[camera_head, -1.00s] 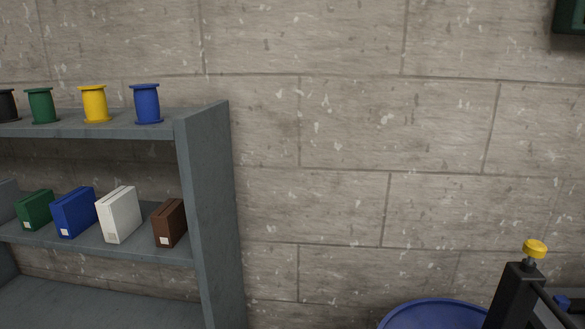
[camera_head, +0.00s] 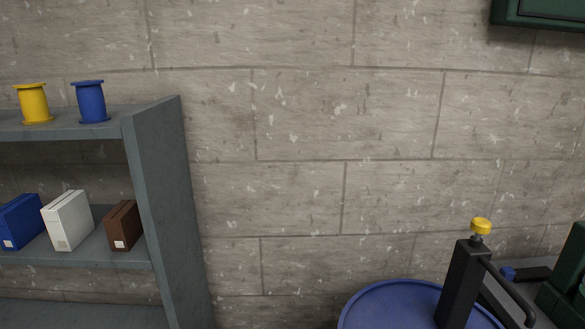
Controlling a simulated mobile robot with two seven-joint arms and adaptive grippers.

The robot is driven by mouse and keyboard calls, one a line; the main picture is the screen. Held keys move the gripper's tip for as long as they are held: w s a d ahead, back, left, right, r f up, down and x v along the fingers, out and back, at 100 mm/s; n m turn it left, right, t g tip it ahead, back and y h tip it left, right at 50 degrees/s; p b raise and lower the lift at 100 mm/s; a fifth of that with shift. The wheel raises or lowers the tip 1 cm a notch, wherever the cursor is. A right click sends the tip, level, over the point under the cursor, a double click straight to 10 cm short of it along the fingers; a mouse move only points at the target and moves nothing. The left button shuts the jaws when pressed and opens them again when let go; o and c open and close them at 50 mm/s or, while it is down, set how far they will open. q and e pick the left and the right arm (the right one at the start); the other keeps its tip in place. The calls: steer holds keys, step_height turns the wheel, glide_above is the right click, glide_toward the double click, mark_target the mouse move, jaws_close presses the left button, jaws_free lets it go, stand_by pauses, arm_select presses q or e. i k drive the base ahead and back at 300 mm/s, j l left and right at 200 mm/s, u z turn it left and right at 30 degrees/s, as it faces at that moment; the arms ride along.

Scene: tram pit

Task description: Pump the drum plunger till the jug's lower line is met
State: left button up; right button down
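A blue drum (camera_head: 385,308) stands at the bottom right of the head view, with only its top showing. A dark upright pump body (camera_head: 461,285) rises from the drum's top. A yellow plunger knob (camera_head: 480,226) sits on top of it on a short stem. A dark curved spout or hose (camera_head: 512,295) runs down to the right from the pump. No jug can be made out. Neither of my grippers is in view.
A grey shelf unit (camera_head: 163,200) stands at the left with spools above and binder-like boxes (camera_head: 66,221) below. A dark green cabinet (camera_head: 540,12) hangs at the upper right. Green equipment (camera_head: 567,285) and a grey surface lie right of the drum.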

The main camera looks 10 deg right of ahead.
mark_target(480, 225)
steer(key=z, duration=1.2)
